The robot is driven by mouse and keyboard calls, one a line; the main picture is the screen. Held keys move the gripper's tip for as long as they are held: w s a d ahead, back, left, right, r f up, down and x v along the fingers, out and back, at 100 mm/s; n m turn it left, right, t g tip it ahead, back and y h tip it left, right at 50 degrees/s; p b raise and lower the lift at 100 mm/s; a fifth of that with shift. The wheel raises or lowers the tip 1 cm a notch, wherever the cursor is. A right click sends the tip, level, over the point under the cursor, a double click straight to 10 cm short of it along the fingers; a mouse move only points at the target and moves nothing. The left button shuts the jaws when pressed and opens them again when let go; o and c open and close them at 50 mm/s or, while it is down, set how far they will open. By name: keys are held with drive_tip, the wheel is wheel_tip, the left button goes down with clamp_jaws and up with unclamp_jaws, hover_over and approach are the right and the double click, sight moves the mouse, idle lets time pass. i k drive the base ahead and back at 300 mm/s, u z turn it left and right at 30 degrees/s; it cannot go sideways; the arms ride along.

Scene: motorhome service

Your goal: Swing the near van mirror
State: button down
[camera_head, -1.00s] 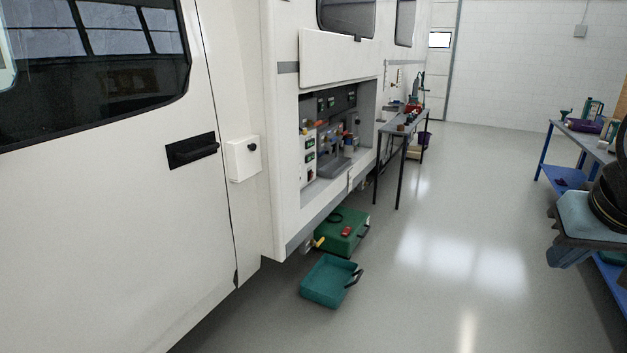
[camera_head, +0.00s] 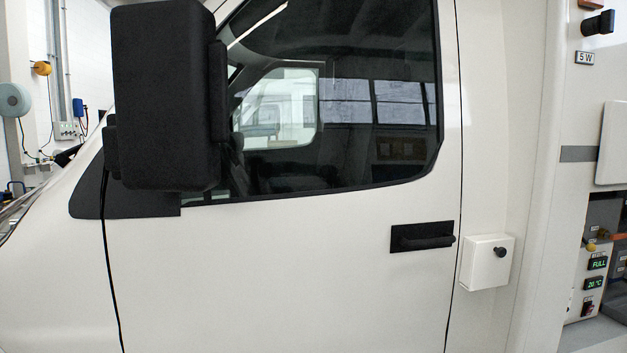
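The near van mirror (camera_head: 165,95) is a large black block at the upper left of the head view. It stands out from the van's door on a dark mount (camera_head: 110,150) at the front corner of the side window. The white cab door (camera_head: 290,270) fills the middle, with a black handle (camera_head: 422,237) at its right. My gripper is not in this view.
A white box with a black knob (camera_head: 487,262) sticks out right of the door. An open service compartment (camera_head: 605,270) with lit displays is at the right edge. Hanging hoses and reels (camera_head: 40,68) show at the far left.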

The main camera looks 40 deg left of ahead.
sight(170, 73)
drive_tip(key=u, duration=0.4)
drive_tip(key=i, duration=0.85)
drive_tip(key=u, duration=0.95)
drive_tip(key=i, duration=0.5)
drive_tip(key=u, duration=0.3)
drive_tip(key=k, duration=0.8)
drive_tip(key=u, duration=0.2)
drive_tip(key=i, duration=0.8)
drive_tip(key=z, duration=0.15)
